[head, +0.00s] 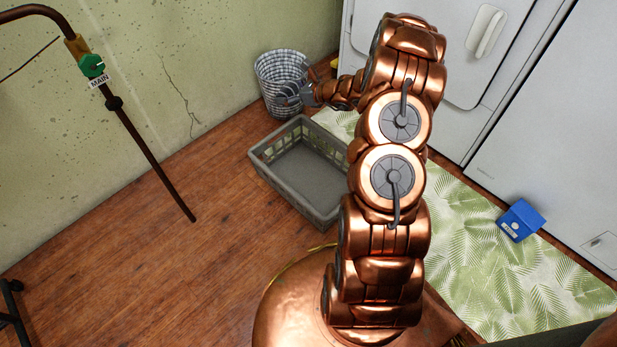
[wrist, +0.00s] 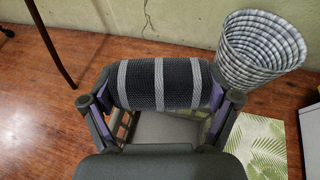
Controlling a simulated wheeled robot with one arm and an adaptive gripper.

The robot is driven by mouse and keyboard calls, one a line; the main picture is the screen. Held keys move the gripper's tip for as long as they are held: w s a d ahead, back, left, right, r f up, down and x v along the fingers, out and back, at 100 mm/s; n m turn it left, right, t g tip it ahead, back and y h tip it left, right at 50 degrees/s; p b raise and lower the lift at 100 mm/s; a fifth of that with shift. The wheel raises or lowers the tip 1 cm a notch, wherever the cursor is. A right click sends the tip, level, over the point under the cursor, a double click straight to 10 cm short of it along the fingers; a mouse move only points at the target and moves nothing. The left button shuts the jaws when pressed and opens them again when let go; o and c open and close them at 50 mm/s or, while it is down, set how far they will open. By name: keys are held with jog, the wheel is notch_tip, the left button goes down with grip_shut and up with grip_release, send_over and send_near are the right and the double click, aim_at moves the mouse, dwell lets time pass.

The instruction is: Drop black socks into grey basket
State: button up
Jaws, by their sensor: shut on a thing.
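My gripper (wrist: 162,92) is shut on the black socks (wrist: 140,84), a dark knitted roll with light grey stripes held crosswise between the two fingers. In the head view my gripper (head: 292,96) is at the end of my outstretched arm, in front of the woven bin, and I cannot clearly make out the socks there. The grey basket (head: 280,184) is an open plastic crate on the floor with slotted walls, and its visible inside looks empty. In the wrist view part of the grey basket (wrist: 160,128) shows beyond my gripper, below the socks. My arm hides the basket's right side in the head view.
A grey-and-white woven bin (head: 281,70) stands by the wall behind the basket. A leaf-patterned mat (head: 470,235) lies before the white appliances (head: 555,130), with a blue box (head: 520,220) on it. A rusty pipe (head: 155,160) stands left.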

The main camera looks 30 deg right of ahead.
jog(key=s+d+f+b, duration=0.1)
jog(key=s+f, duration=0.2)
jog(key=f, duration=0.5)
jog(key=s+d+f+n+y+b, duration=0.1)
jog(key=s+f, duration=0.3)
jog(key=f, duration=0.4)
jog(key=s+d+f+g+b, duration=0.1)
jog(key=s+f, duration=0.3)
jog(key=f, duration=0.4)
jog(key=shift+s+d+n+y+b, duration=0.15)
jog(key=shift+d+n+y+b, duration=0.15)
jog(key=shift+d+b, duration=0.25)
jog(key=shift+f, duration=0.1)
jog(key=o, duration=0.9)
jog(key=shift+d, duration=0.1)
jog(key=v, duration=1.2)
